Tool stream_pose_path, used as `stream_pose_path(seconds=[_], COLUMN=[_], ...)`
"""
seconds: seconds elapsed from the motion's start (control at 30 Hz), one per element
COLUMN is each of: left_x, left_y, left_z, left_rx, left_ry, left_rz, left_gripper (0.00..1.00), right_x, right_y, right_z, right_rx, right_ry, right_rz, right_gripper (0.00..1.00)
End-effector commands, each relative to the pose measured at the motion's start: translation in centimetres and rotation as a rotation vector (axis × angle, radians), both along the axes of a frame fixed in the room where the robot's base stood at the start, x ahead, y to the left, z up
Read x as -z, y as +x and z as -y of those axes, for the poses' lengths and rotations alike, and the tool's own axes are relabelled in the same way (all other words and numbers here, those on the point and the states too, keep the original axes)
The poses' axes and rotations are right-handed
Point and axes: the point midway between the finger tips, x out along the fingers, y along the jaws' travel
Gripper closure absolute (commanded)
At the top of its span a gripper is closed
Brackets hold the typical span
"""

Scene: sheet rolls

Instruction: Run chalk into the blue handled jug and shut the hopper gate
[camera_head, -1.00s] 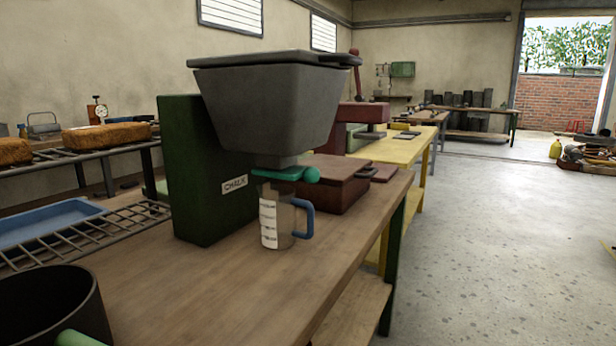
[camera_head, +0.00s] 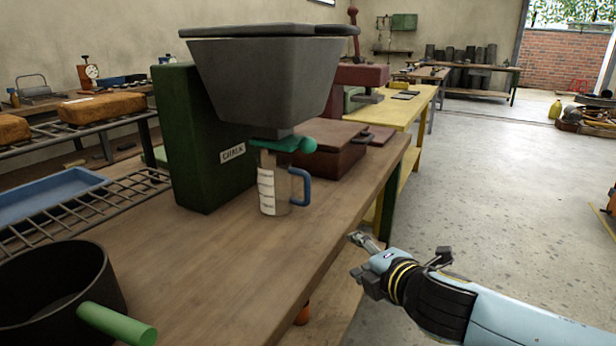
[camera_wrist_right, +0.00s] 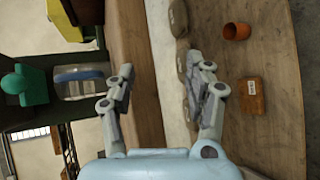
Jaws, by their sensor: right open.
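The hopper's green body (camera_head: 205,140) bears a CHALK label. The green gate (camera_head: 284,145) with its round knob sits just above the jug's mouth. I cannot make out chalk in the jug. My right gripper (camera_head: 358,256) is open and empty off the bench's right edge, apart from the jug. The right wrist view shows its spread fingers (camera_wrist_right: 167,72), the jug (camera_wrist_right: 80,82) and the green knob (camera_wrist_right: 25,85). My left gripper is out of view.
A dark pot (camera_head: 50,290) with a green handle stands front left. A dark red box (camera_head: 320,150) is behind the jug. An orange pot (camera_wrist_right: 237,31) and sacks lie on the shelf below. Bench top before the jug is clear.

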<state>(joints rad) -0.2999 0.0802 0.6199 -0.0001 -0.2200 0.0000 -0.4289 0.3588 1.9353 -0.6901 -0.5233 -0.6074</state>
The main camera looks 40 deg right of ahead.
Motion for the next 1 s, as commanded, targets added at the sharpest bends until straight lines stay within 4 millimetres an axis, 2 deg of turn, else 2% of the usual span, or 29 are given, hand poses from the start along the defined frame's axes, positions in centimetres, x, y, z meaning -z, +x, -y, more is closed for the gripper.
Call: stream_pose_path(seconds=[0.03,0.1,0.2,0.3,0.47,0.8,1.0], left_x=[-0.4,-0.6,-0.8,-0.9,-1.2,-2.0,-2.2], left_y=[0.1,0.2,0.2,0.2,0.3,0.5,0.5], left_z=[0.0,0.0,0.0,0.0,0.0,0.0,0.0], left_rx=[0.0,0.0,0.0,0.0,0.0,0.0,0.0], left_ry=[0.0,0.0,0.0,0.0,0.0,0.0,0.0], left_rz=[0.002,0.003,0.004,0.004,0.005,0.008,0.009], left_gripper=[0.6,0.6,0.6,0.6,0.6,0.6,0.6], right_x=[-4.5,-9.7,-15.0,-17.6,-18.3,-18.2,-18.1], right_y=[1.0,2.0,2.4,2.6,4.1,10.6,12.7], right_z=[-0.6,-1.6,-3.0,-3.7,-3.6,-2.3,-1.9], right_rx=[-0.057,-0.127,-0.194,-0.224,-0.228,-0.228,-0.229], right_ry=[-0.102,-0.245,-0.407,-0.492,-0.513,-0.508,-0.507], right_rz=[0.06,0.131,0.208,0.247,0.258,0.257,0.256], right_gripper=[0.47,0.47,0.47,0.47,0.47,0.47,0.47])
